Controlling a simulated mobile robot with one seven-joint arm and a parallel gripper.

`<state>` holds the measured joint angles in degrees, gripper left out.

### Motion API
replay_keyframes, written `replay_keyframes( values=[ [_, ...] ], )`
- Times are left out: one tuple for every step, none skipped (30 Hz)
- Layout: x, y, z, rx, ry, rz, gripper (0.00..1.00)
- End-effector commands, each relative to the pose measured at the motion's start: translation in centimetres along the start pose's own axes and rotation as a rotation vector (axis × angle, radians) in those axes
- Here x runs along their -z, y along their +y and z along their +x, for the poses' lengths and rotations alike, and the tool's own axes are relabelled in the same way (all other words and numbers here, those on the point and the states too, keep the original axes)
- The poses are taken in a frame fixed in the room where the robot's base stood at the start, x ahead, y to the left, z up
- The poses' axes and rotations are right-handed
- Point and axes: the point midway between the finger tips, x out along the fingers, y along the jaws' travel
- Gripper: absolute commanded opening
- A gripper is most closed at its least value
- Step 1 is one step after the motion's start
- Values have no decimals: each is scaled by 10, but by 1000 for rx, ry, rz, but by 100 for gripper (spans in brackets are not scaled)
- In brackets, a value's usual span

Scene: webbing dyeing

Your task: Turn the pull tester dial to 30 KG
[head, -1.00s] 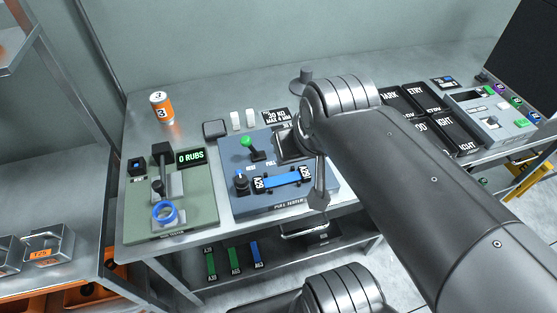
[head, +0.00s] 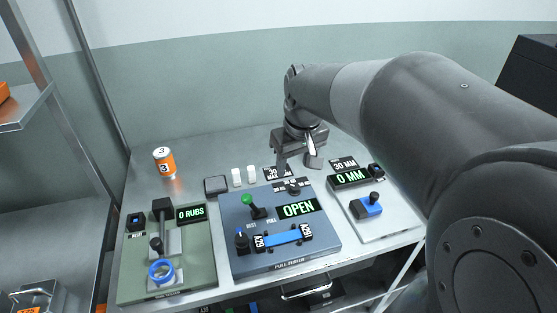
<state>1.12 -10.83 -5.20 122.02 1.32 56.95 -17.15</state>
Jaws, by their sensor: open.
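The pull tester (head: 284,257) is a blue-grey panel in the middle of the bench. Its green display (head: 298,208) reads OPEN. The dial (head: 293,187), a small dark knob with a marked scale, sits at the panel's upper right edge. A blue strap (head: 282,236) lies between two clamps on the panel, with a green-knobbed lever (head: 249,204) behind it. My gripper (head: 297,166) is open and empty, pointing down just behind and above the dial, apparently apart from it. The scale's markings are too small to read.
A green rub tester (head: 136,278) reading 0 RUBS stands left, and a pale device (head: 392,219) reading 0 MM stands right. A label card (head: 276,173) lies behind the dial, partly covered by my gripper. An orange can (head: 164,162) stands back left.

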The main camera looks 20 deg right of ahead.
Motion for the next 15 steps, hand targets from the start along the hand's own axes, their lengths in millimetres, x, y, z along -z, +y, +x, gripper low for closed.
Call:
replay_keyframes(
  values=[
    [12,7,11,4,-28,-11,51],
    [17,11,16,6,-42,-21,51],
    [25,17,23,10,-61,-32,51],
    [31,21,29,12,-74,-40,51],
    [36,25,35,14,-88,-49,51],
    [43,30,43,17,-106,-60,51],
    [48,34,49,19,-118,-69,51],
    [52,38,55,22,-130,-78,51],
    [58,42,62,25,-145,-88,51],
    [61,45,68,27,-156,-95,51],
    [64,48,73,29,-166,-101,51],
    [68,52,78,31,-177,-109,51],
    [70,54,82,33,-183,-114,51],
    [72,56,86,34,-189,-118,51],
    [74,58,90,35,-196,-124,51]
  ],
)
